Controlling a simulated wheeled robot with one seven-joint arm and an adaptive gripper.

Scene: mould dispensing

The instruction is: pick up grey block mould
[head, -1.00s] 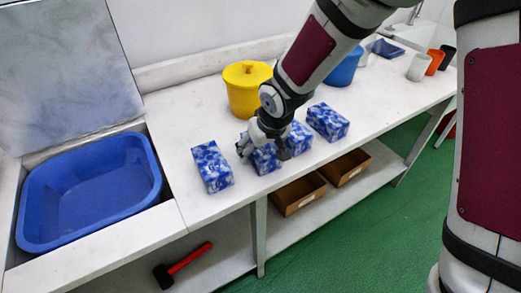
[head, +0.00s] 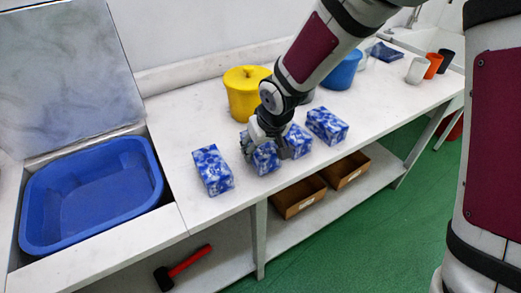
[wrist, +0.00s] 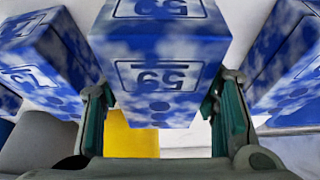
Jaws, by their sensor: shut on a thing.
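Several blue-and-white mottled block moulds stand in a row on the white bench; none looks grey. My gripper (head: 266,149) is shut on the second block mould from the left (head: 264,160), with one finger on each side. In the wrist view this held block (wrist: 165,60) fills the middle, with a framed number and dots on its faces, between the dark green finger pads (wrist: 163,118). Its lower part is partly hidden in the head view, and I cannot tell whether it is clear of the bench. Neighbouring blocks stand at left (head: 212,170) and right (head: 299,140).
Another block (head: 327,125) stands farther right. A yellow lidded bucket (head: 245,95) and a blue container (head: 343,72) are behind. A blue basin (head: 90,190) lies left. Cardboard boxes (head: 300,197) and a red-handled hammer (head: 188,262) are on the lower shelf.

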